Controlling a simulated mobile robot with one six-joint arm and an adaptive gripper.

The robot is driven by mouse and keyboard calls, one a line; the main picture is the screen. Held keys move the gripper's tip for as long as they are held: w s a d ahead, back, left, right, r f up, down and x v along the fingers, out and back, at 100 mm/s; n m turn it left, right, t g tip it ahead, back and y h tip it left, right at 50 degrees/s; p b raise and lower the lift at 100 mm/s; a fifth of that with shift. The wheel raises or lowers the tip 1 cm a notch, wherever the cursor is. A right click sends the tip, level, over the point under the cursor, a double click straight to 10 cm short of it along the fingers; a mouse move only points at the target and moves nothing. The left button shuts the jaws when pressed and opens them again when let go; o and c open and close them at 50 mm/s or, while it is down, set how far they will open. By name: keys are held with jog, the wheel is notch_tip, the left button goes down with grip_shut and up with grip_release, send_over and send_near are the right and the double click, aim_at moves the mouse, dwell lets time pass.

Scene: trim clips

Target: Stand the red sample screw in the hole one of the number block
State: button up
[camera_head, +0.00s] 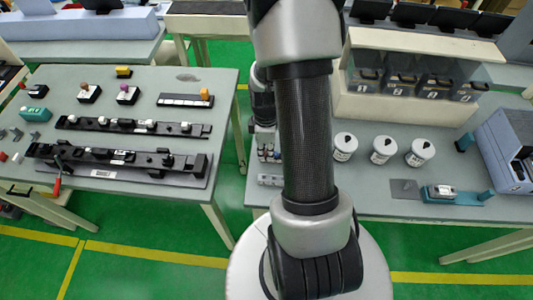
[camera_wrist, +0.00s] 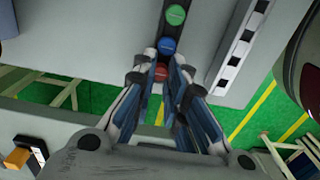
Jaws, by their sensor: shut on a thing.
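In the wrist view, my gripper (camera_wrist: 158,75) has its fingertips closed around a round red top, which I take to be the red sample screw (camera_wrist: 161,72). The fingers cover its sides, and its lower end is hidden. The red top is in line with a blue top (camera_wrist: 167,46) and a green top (camera_wrist: 176,14) on a dark strip. I cannot tell whether the screw is seated or lifted. In the head view my arm hides the gripper. I cannot make out for certain the number block or its hole one.
A black-and-white marked strip (camera_wrist: 240,45) lies right of the fingers. In the head view, a small rack (camera_head: 268,154) stands close left of my arm. White jars (camera_head: 384,150) and a bin shelf (camera_head: 412,112) stand right. The left table (camera_head: 125,185) holds black fixtures.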

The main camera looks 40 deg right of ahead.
aim_at(266, 153)
grip_shut()
jog(key=shift+r, duration=0.15)
jog(key=shift+r+p, duration=1.95)
jog(key=shift+r, duration=0.4)
jog(key=shift+a, duration=0.15)
